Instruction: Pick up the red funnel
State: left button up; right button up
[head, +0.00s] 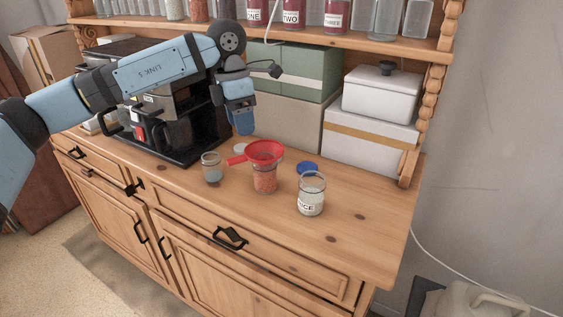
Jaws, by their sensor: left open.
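The red funnel (264,151) sits upright in the mouth of a glass jar (265,180) with orange-red contents, on the wooden dresser top. Its handle points left. My left gripper (243,128) hangs above and slightly left of the funnel, pointing down and apart from it. It holds nothing that I can see; the gap between its fingers is hard to make out. My right gripper is out of view.
A small jar (212,168) stands left of the funnel and a jar of white contents (311,194) right of it. A coffee machine (175,120) and boxes (285,120) stand at the back. The right end of the top is clear.

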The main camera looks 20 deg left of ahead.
aim_at(236, 158)
pick_arm(q)
jog(key=shift+n+y, duration=0.3)
jog(key=shift+y, duration=0.5)
jog(key=a+f, duration=0.1)
jog(key=f, duration=0.1)
jog(key=a+f, duration=0.1)
jog(key=f, duration=0.1)
jog(key=f+p, duration=0.1)
jog(key=f, duration=0.1)
jog(key=shift+w+a, duration=0.25)
jog(key=shift+a, duration=0.15)
jog(key=shift+d+f+p, duration=0.15)
jog(key=shift+f+p, duration=0.7)
jog(key=shift+f, duration=1.85)
grip_shut()
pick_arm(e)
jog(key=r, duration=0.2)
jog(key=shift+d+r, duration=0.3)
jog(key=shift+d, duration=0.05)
pick_arm(q)
jog(key=shift+r, duration=0.1)
